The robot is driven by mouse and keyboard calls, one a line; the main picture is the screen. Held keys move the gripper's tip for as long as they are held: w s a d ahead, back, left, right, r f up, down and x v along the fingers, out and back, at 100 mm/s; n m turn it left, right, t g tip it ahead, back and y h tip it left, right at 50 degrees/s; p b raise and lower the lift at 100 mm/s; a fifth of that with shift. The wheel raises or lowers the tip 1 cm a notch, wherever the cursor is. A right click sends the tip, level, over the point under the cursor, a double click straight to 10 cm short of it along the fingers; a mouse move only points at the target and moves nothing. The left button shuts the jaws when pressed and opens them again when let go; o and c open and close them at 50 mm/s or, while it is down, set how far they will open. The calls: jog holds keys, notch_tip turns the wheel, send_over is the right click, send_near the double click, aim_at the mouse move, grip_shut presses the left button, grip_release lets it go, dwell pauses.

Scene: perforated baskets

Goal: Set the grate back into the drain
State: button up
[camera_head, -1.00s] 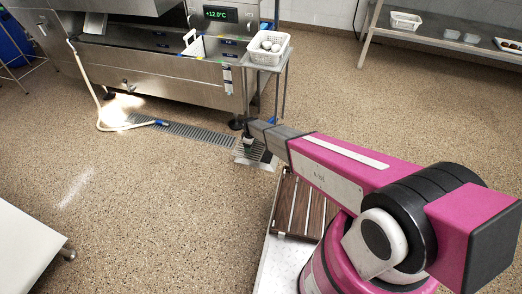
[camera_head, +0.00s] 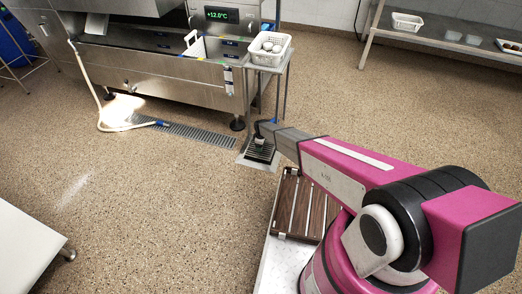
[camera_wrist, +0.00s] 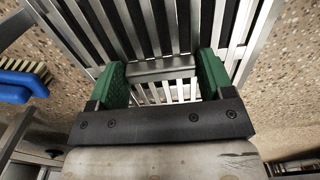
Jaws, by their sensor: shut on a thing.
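The slatted steel grate (camera_head: 259,152) is at the square floor drain, beside the end of my arm in the head view. In the wrist view its slats (camera_wrist: 150,25) fill the upper middle, with dark gaps between them. My gripper (camera_wrist: 163,75) has green fingers shut on a short metal bar of the grate. A pale metal rim (camera_head: 248,163) shows around the dark slats in the head view. My gripper (camera_head: 259,140) partly hides the grate there. I cannot tell whether the grate is fully down in the drain.
A long slotted floor channel (camera_head: 195,135) and a pale hose (camera_head: 108,128) lie to the left. A steel stand (camera_head: 267,85) with a white basket (camera_head: 269,48) is just behind. A blue brush (camera_wrist: 22,80) lies left of the grate.

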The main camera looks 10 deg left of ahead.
jog(key=shift+f, duration=1.95)
jog(key=shift+f, duration=0.15)
jog(key=o, duration=1.3)
notch_tip(320, 180, up, 12)
jog(key=shift+r, duration=0.15)
jog(key=s+d+r+m, duration=0.4)
jog(key=d+r, duration=0.6)
jog(key=d, duration=0.1)
jog(key=s+d+r+m, duration=0.3)
jog(key=s+d+r, duration=0.1)
jog(key=d+r, duration=0.6)
jog(key=s+d+r+m, duration=0.4)
jog(key=d+r, duration=0.6)
jog(key=d, duration=0.1)
jog(key=s+d+r+m, duration=0.6)
jog(key=s+d+r, duration=0.6)
jog(key=shift+s+d, duration=0.3)
jog(key=shift+s, duration=0.05)
